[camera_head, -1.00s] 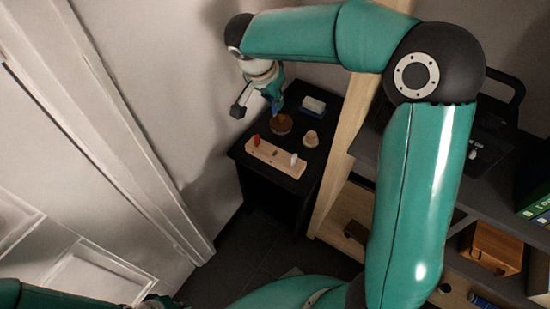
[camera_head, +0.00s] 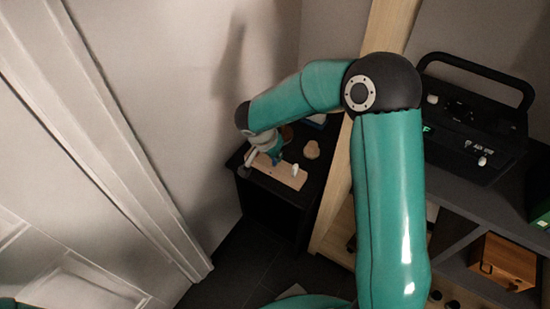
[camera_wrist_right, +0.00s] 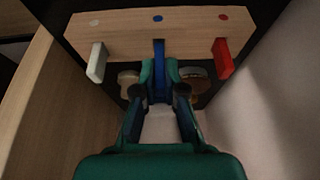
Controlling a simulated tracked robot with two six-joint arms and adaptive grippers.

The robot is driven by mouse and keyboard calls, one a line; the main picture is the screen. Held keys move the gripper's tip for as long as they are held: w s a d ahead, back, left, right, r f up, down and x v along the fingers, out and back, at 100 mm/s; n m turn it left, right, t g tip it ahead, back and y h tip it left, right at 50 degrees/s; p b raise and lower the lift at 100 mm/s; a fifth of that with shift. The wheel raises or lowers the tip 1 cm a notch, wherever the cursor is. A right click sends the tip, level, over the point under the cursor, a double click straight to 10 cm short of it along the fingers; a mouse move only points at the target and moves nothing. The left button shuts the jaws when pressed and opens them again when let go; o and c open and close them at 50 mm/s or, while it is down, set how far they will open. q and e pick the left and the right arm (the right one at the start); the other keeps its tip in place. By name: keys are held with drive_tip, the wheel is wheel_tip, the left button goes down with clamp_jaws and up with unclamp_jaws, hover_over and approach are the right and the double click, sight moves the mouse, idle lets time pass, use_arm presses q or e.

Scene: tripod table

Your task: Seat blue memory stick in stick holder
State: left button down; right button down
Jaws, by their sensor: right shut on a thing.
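The stick holder is a pale wooden block (camera_head: 283,180) on the small black table. In the right wrist view the stick holder (camera_wrist_right: 185,33) has a white, a blue and a red dot. A white stick (camera_wrist_right: 97,62) stands by the white dot and a red stick (camera_wrist_right: 222,58) by the red dot. My right gripper (camera_wrist_right: 159,78) is shut on the blue memory stick (camera_wrist_right: 159,55), lined up with the blue dot between the other two. I cannot tell how deep the blue stick sits. In the head view my right gripper (camera_head: 271,158) hides it. My left gripper is out of view.
The black table (camera_head: 270,205) also carries a pale knob-like piece (camera_head: 312,149), a partly hidden round brown piece (camera_head: 287,132) and a white-and-blue item (camera_head: 317,119). A wooden shelf post (camera_head: 337,200) stands close on the right. A wall is on the left.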

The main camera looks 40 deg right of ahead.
drive_tip(key=shift+f, duration=0.75)
drive_tip(key=c, duration=1.3)
unclamp_jaws()
drive_tip(key=shift+o, duration=0.2)
drive_tip(key=shift+a+r, duration=0.15)
drive_tip(key=shift+r, duration=0.25)
drive_tip(key=p+v, duration=0.2)
drive_tip(key=v, duration=0.9)
drive_tip(key=s+a+f+n+y, duration=0.2)
drive_tip(key=s+a+f, duration=0.3)
drive_tip(key=f, duration=0.4)
drive_tip(key=s+a+f+n+y, duration=0.3)
drive_tip(key=s+a+f+n, duration=0.1)
drive_tip(key=s+f, duration=0.3)
drive_tip(key=s+a+f+n+g+y, duration=0.1)
drive_tip(key=s+a+f+n+y, duration=0.2)
drive_tip(key=f, duration=0.8)
drive_tip(key=s+a+n, duration=0.2)
drive_tip(key=s, duration=0.1)
drive_tip(key=shift+s+a+f, duration=0.3)
drive_tip(key=shift+a, duration=0.05)
